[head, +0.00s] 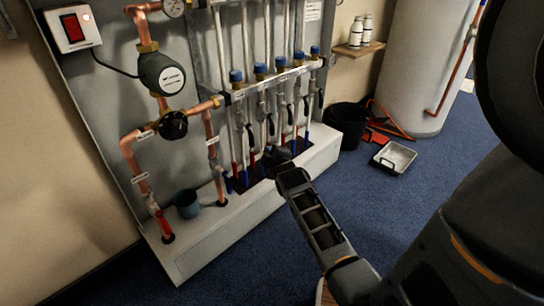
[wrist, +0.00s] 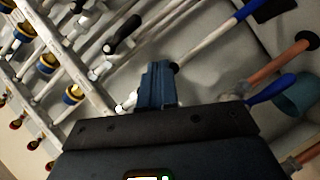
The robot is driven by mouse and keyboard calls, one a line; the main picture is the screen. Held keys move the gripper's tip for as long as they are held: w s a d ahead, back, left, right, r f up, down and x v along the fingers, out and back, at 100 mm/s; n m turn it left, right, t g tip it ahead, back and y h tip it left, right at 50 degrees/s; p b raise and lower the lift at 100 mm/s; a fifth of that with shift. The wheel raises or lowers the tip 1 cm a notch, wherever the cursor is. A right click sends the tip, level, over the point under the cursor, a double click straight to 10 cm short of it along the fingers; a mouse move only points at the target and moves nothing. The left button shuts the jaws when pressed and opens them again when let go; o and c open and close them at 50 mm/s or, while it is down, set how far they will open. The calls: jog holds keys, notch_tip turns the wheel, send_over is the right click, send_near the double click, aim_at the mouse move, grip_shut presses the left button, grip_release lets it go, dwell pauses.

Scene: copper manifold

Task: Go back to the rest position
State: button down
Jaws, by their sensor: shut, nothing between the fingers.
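My gripper (head: 277,156) reaches in front of the lower part of the copper manifold, among the pipes and valves just above the white ledge. In the wrist view the two fingers (wrist: 157,85) are pressed together, with nothing between them. The manifold bar (head: 290,77) with several blue caps is above and behind my gripper. In the wrist view the manifold bar (wrist: 78,62) runs along the left. Whether my fingertips touch a pipe or valve is too small to tell.
A teal cup (head: 187,205) stands on the white ledge (head: 240,228) at left. Copper pipes (head: 135,165) and a green pump (head: 162,74) are on the left. A black bucket (head: 347,122), a metal tray (head: 394,158) and a white tank (head: 422,60) are on the right. Blue carpet (head: 395,205) is open in front.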

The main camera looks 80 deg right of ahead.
jog(key=s+a, duration=0.1)
jog(key=a, duration=0.2)
jog(key=shift+s+a, duration=0.15)
jog(key=shift+s, duration=0.25)
jog(key=s+a+r+t+y, duration=0.1)
jog(key=s+a+t+y, duration=0.2)
jog(key=a, duration=1.3)
jog(key=s+a+r+t+y, duration=0.2)
jog(key=a+t+y, duration=0.15)
jog(key=a, duration=1.15)
jog(key=s+a+r+y, duration=0.4)
jog(key=s+a+r, duration=0.15)
jog(key=a, duration=0.25)
jog(key=s+a+r+m+y, duration=0.1)
jog(key=s+a+r+y, duration=0.1)
jog(key=s+a+r, duration=0.45)
notch_tip(320, 180, up, 27)
jog(key=w+p, duration=0.1)
jog(key=p, duration=2.6)
jog(key=shift+d+r, duration=0.15)
jog(key=shift+d, duration=0.3)
jog(key=shift+t, duration=0.25)
